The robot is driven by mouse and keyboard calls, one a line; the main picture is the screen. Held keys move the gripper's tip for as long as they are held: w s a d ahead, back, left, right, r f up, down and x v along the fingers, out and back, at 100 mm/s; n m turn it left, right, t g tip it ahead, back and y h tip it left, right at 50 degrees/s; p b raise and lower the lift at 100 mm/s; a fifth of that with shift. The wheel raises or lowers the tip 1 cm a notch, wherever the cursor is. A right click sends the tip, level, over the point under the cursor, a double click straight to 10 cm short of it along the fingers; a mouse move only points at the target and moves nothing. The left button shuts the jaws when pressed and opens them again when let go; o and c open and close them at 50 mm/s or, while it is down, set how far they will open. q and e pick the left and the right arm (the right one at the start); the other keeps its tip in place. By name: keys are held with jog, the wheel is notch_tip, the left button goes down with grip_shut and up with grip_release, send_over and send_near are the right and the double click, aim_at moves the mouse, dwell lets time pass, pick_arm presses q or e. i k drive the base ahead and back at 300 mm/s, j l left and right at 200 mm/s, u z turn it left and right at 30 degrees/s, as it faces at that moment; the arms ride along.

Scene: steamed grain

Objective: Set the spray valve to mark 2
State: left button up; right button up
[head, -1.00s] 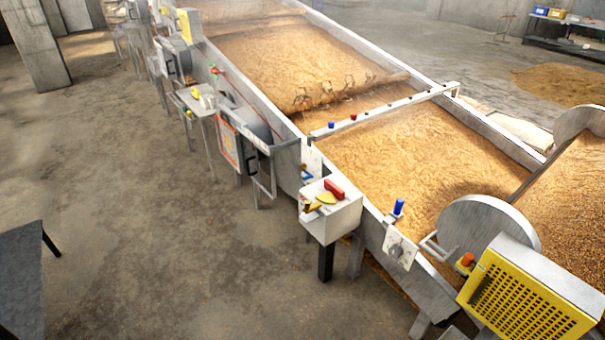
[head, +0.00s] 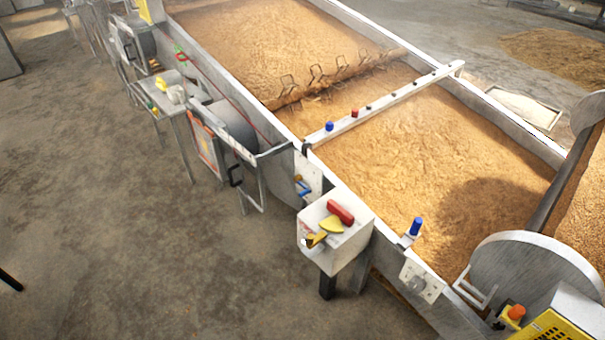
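No part in view is clearly labelled as the spray valve, and no mark numbers are legible. A grey round knob (head: 417,284) sits on a pale plate with small dark marks on the trough's near side wall. A small blue handle (head: 303,186) sits on another pale plate (head: 309,172) on that wall, farther up, partly hidden by a white box. A pale crossbar (head: 385,103) with a blue cap (head: 329,126) and a red cap (head: 354,112) spans the trough. Neither of my grippers is in view.
The white box (head: 318,257) juts from the trough, holding a red item (head: 340,212) and a yellow scoop (head: 331,225). A blue-topped fitting (head: 416,227) stands on the rim. A grey drum end (head: 530,268) is at right.

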aim_at(297, 179)
jog(key=i+j, duration=0.2)
jog(key=i+j+z, duration=0.15)
jog(key=j, duration=0.3)
jog(key=i+j, duration=0.2)
jog(key=i+j+z, duration=0.1)
jog(key=j, duration=0.35)
jog(key=i+j+z, duration=0.1)
jog(key=i+j, duration=0.3)
jog(key=j, duration=0.3)
jog(key=z, duration=0.05)
